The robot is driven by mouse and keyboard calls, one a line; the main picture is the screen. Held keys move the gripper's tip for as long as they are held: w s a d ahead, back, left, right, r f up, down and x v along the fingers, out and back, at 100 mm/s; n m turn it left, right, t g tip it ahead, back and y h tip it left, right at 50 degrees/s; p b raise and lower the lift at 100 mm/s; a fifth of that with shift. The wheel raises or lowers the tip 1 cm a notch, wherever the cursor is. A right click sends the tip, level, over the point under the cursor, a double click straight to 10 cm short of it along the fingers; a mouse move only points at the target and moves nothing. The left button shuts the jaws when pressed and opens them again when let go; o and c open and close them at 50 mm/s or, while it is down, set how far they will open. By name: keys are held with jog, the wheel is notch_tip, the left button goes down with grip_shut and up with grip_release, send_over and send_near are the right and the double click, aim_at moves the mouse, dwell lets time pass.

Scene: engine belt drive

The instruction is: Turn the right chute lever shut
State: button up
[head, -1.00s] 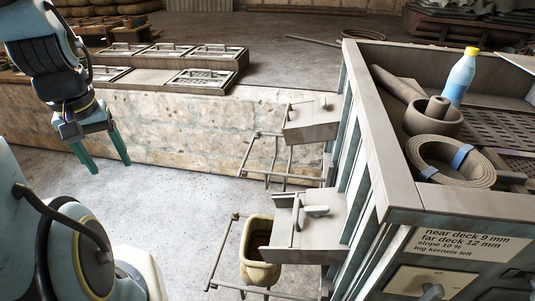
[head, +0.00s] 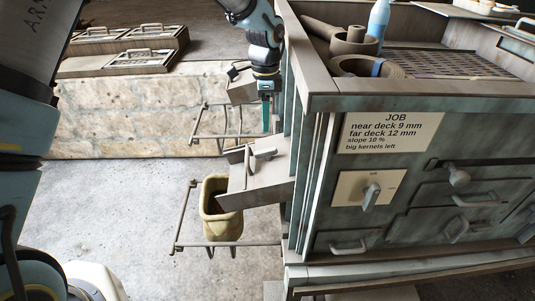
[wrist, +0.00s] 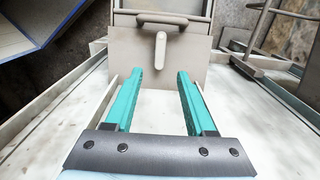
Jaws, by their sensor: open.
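My gripper (head: 266,112) is open and points down beside the far chute (head: 241,90) on the machine's left side. In the wrist view my gripper (wrist: 161,80) has its two green fingers apart and empty. Just beyond the tips a pale lever (wrist: 160,50) stands on a flat gate plate (wrist: 122,48), lined up with the gap and apart from both fingers. A bar handle (wrist: 157,19) is above it. The near chute (head: 265,182) has its own lever (head: 264,153) and a handle. My arm partly hides the far chute in the head view.
A tan bucket (head: 214,212) hangs in a wire frame (head: 185,215) below the near chute. Another frame (head: 200,125) juts out below the far chute. The machine body (head: 330,215) stands close on the right.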

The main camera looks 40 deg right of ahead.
aim_at(266, 150)
notch_tip(266, 150, down, 11)
jog(key=p, duration=0.2)
jog(key=shift+r+p, duration=0.2)
jog(key=shift+p, duration=0.2)
jog(key=shift+c, duration=0.2)
grip_shut()
